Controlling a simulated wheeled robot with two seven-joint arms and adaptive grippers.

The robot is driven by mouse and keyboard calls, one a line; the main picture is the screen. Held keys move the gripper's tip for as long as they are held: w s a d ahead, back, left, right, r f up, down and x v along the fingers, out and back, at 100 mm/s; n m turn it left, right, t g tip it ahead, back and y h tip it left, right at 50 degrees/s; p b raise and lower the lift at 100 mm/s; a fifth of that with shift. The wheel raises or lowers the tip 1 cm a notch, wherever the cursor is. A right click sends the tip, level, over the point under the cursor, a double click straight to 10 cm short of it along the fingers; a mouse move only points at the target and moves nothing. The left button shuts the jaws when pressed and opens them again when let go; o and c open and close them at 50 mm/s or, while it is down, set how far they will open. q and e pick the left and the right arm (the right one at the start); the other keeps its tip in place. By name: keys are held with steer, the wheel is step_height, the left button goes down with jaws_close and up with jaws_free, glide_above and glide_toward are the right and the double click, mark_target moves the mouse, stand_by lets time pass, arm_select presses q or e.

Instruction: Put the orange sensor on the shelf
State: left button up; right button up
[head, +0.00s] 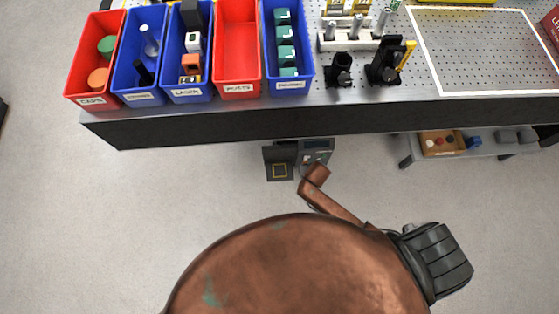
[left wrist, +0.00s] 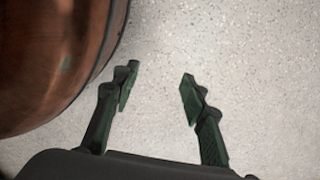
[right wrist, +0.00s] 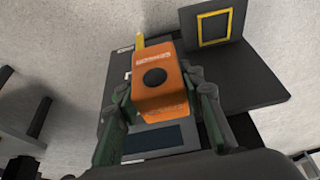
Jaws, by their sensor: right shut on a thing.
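The orange sensor (right wrist: 162,92) is a box with a round black spot on its face, seen in the right wrist view. My right gripper (right wrist: 160,105) is shut on it, one finger on each side. Behind it is a dark device (right wrist: 155,140) with a screen; I cannot tell whether they touch. My left gripper (left wrist: 155,90) is open and empty above pale floor. I cannot make out either gripper or the held sensor in the head view. A low grey shelf (head: 400,150) stands at the right, partly under the workbench.
The workbench (head: 330,115) carries red and blue bins (head: 237,88), black holders (head: 385,75) and a white-outlined free area (head: 480,50). A wooden tray (head: 445,150) sits on the low shelf. A dark panel with a yellow square (head: 280,172) stands below the bench edge.

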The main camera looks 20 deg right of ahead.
steer(key=w+a+f+b, duration=0.4)
steer(key=a+f, duration=0.1)
steer(key=w+a+f+b, duration=0.4)
steer(key=w+a+b, duration=0.1)
steer(key=shift+f, duration=0.35)
arm_select(q)
steer(key=w+d+r, duration=0.2)
steer(key=w+r, duration=0.1)
steer(key=r, duration=0.5)
steer(key=w+d+r+h, duration=0.1)
steer(key=w+r, duration=0.2)
steer(key=r, duration=0.4)
steer(key=w+d+r, duration=0.2)
steer(key=w+r, duration=0.2)
steer(key=r, duration=0.4)
arm_select(e)
steer(key=shift+a+f, duration=0.15)
steer(key=shift+f, duration=0.3)
step_height(320, 180, down, 2)
steer(key=shift+f+b, duration=0.2)
steer(key=shift+b, duration=0.7)
arm_select(q)
steer(key=shift+t+h, duration=0.3)
steer(key=shift+t, duration=0.6)
steer(key=f, duration=0.1)
steer(key=w+d+f, duration=0.2)
steer(key=f, duration=0.1)
steer(key=shift+w, duration=0.25)
arm_select(e)
steer(key=shift+w, duration=0.1)
